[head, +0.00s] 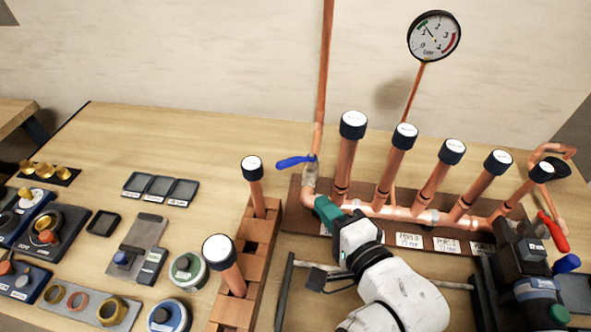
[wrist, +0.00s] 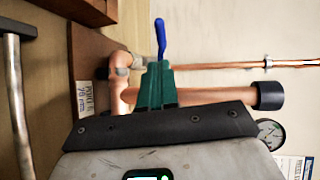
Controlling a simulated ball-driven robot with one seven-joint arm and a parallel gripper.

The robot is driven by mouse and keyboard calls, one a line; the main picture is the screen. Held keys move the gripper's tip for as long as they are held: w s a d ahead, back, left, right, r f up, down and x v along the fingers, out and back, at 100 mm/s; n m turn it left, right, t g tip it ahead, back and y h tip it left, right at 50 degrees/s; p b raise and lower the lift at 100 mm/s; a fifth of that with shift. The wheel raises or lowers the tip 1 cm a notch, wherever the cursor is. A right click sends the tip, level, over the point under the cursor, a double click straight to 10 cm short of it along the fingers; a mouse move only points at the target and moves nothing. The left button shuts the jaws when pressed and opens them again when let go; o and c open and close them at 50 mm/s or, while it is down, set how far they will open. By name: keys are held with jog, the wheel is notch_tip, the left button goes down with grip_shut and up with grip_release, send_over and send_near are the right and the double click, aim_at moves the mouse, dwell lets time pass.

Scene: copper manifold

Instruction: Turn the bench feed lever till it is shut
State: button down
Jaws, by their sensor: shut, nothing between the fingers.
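The bench feed lever, taken to be the blue lever (head: 294,161), sits on a valve (head: 310,170) on the upright copper feed pipe (head: 324,85), left of the manifold. It points left, roughly crosswise to that pipe. In the wrist view the blue lever (wrist: 160,38) shows just beyond the fingertips, across the pipe line. My gripper (head: 322,204) has green fingers, shut and empty, just below and right of the valve in the head view. In the wrist view the fingers (wrist: 158,68) hide part of the valve and the lever's base. I cannot tell whether they touch.
Several capped copper stubs (head: 397,160) rise behind and right of my gripper. A pressure gauge (head: 434,36) stands above. A red lever (head: 553,232) is at far right. A brick row with capped pipes (head: 225,262) stands left. The bench behind the blue lever is clear.

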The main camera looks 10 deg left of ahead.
aim_at(290, 166)
jog(key=p+x, duration=0.2)
jog(key=x, duration=1)
jog(key=shift+a, duration=0.1)
jog(key=shift+w+a, duration=0.1)
jog(key=shift+w, duration=0.05)
